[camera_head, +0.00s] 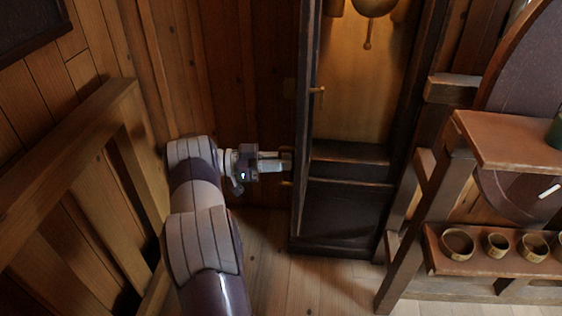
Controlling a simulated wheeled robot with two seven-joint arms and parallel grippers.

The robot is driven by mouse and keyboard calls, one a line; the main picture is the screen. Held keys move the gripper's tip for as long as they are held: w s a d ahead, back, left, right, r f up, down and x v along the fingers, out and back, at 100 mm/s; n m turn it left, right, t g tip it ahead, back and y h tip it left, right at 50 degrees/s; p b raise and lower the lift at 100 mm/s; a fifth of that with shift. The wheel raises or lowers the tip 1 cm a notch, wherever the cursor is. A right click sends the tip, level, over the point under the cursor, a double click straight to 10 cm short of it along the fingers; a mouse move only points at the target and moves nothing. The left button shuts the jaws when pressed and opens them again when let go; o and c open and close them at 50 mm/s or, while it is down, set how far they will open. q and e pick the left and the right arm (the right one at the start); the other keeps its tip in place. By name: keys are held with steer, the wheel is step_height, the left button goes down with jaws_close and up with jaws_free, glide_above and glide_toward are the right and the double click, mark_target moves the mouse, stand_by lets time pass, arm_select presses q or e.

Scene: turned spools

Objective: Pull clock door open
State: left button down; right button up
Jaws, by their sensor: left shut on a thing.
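The tall dark wooden clock (345,215) stands against the plank wall. Its clock door (304,130) stands swung out at the left side and shows almost edge-on. The inside of the case is open to view, with a pale wood back and a round brass piece (374,6) at the top. A small brass knob (317,91) shows by the door. My left gripper (284,163) reaches in from the left and is shut on the door from its left side. The exact contact is small and dark. My right gripper is not in view.
A wooden railing (70,140) runs along the left, close to my left arm. At the right stands a wooden rack (520,143) with several small bowls (497,245) on its lower shelf. Bare floor (300,285) lies in front of the clock.

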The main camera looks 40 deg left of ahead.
arm_select(q)
steer(key=shift+r, duration=0.1)
steer(key=c, duration=1.3)
jaws_free()
steer(key=v, duration=1.2)
steer(key=shift+s+a+b, duration=0.2)
steer(key=shift+a+b, duration=0.05)
steer(key=shift+b, duration=0.05)
